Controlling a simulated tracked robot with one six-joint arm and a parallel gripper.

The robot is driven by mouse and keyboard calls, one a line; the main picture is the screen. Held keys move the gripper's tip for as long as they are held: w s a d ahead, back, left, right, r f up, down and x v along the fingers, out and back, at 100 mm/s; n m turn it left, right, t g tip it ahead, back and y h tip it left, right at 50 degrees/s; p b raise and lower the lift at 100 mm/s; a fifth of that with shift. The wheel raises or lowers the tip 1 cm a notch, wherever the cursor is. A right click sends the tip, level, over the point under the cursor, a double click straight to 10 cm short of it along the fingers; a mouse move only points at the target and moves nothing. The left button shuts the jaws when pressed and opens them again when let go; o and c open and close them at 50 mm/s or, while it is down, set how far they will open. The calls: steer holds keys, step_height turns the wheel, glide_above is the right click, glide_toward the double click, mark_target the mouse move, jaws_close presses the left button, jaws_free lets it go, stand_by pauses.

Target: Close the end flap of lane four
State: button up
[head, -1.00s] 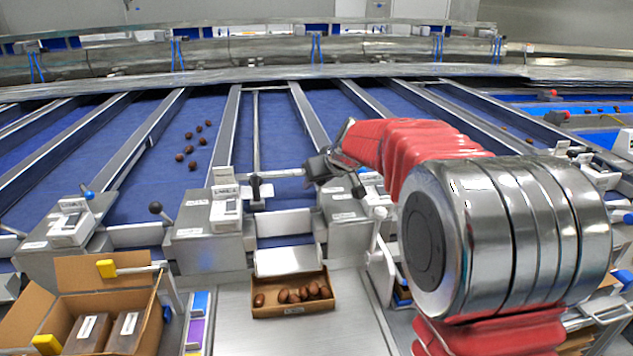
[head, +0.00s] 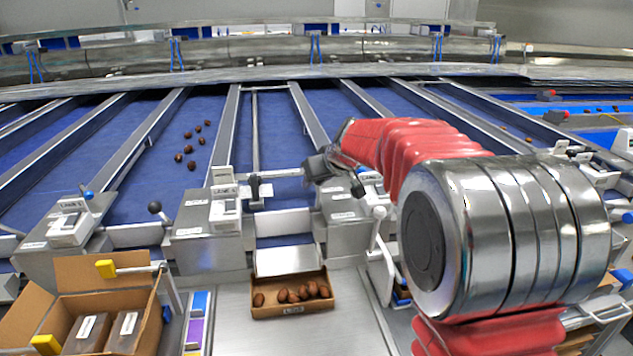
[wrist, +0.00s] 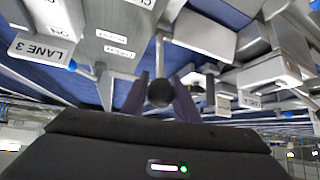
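In the wrist view the two dark fingers of my gripper (wrist: 161,80) stand on either side of a round black knob (wrist: 160,92). The knob nearly fills the space between them. I cannot tell whether the fingers press on it. A pale rod runs away from the knob. A plate marked LANE 3 (wrist: 40,48) is at the left; another small lane plate (wrist: 249,100) is at the right, its number too small to read. In the head view my wrist is above the grey lane box (head: 343,205) right of centre, and the fingertips are hard to make out. No lane four marking is readable.
An open box of dates (head: 291,309) sits on the bench below the lane ends. A carton (head: 143,312) is at the lower left. Another lever with a black knob (head: 155,207) is left of centre, and a white knob (head: 380,212) is close to my arm.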

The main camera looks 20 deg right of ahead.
steer(key=shift+o, duration=0.6)
steer(key=shift+a+r, duration=0.2)
steer(key=shift+r, duration=0.25)
steer(key=shift+o, duration=1.4)
steer(key=shift+d+f, duration=0.1)
steer(key=shift+f, duration=0.15)
steer(key=shift+s, duration=0.1)
steer(key=v, duration=1.3)
steer(key=shift+s+r, duration=0.2)
steer(key=shift+s, duration=0.1)
steer(key=shift+d, duration=0.1)
steer(key=shift+c, duration=0.5)
